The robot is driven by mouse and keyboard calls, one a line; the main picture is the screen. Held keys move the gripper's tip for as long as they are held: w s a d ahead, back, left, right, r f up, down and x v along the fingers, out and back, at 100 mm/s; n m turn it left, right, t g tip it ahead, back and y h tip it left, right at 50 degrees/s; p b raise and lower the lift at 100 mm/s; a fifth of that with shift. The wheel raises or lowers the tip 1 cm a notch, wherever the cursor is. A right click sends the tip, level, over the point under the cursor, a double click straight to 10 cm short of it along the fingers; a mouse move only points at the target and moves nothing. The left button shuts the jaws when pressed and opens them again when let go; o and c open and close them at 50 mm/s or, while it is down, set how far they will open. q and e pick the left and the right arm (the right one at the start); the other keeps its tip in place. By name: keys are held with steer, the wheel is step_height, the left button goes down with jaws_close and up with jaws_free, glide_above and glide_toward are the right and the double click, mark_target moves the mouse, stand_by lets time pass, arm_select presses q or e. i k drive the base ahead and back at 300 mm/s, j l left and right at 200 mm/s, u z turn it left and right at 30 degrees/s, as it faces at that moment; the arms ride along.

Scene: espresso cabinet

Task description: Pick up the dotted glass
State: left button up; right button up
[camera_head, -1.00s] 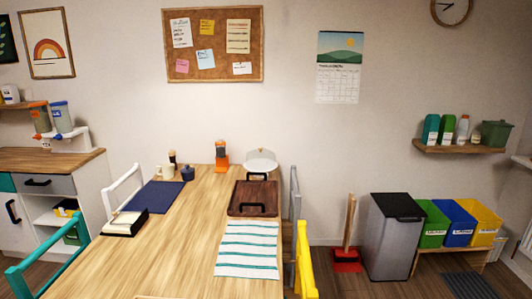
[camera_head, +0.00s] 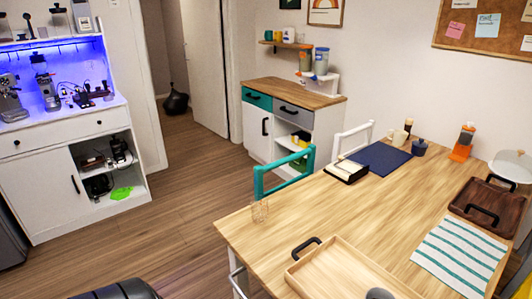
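A small clear glass (camera_head: 260,210) stands upright on the near left corner of the wooden table (camera_head: 330,208), close to the edge. It is see-through and small here, so I cannot make out dots on it. Neither of my grippers shows in the head view.
A wooden tray (camera_head: 340,270) lies at the table's near edge, right of the glass. A teal chair (camera_head: 283,172) stands behind the glass. A striped cloth (camera_head: 462,254) and a dark board (camera_head: 486,206) lie right. Open floor (camera_head: 180,235) separates the table from the espresso cabinet (camera_head: 65,180).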

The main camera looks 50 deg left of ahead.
mark_target(259, 204)
steer(key=u, duration=1.55)
